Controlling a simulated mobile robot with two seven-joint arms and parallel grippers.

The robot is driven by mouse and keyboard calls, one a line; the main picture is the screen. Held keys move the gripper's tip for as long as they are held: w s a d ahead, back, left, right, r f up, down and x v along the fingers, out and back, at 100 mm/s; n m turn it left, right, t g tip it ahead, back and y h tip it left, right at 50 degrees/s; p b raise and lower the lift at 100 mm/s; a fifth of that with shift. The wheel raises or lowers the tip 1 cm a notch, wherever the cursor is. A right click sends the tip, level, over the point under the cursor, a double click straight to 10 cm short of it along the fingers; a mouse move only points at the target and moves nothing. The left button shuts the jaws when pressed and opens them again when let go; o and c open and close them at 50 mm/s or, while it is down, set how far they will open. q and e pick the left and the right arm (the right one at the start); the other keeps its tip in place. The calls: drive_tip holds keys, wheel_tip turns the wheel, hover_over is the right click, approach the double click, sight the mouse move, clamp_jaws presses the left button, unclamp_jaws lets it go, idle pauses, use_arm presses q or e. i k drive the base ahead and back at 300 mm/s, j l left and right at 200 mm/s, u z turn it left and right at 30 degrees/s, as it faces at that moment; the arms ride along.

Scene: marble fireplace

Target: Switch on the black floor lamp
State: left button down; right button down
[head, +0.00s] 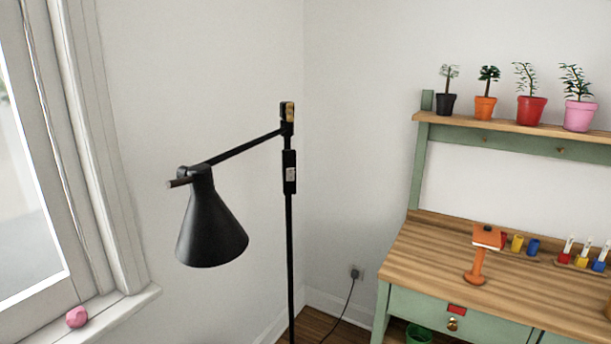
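The black floor lamp (211,225) stands in the corner in the head view. Its cone shade hangs down at the end of a slanted arm. The arm joins a thin upright pole (290,240) that has a brass-coloured part at its top. A small black box with a pale label (290,172) sits on the pole just below the arm joint. I cannot make out a lit bulb, as the inside of the shade is hidden. The lamp's foot is below the picture. Neither of my grippers is in view.
A green workbench (400,307) with a wooden top stands at the right, with an orange stand (478,262) and small coloured pots on it. Potted plants line its shelf (500,125). A window sill (130,303) holds a pink lump (76,317) at left. A cord (347,303) runs from a wall socket.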

sight(289, 171)
drive_tip(key=i+l, duration=0.8)
drive_tip(key=l, duration=0.15)
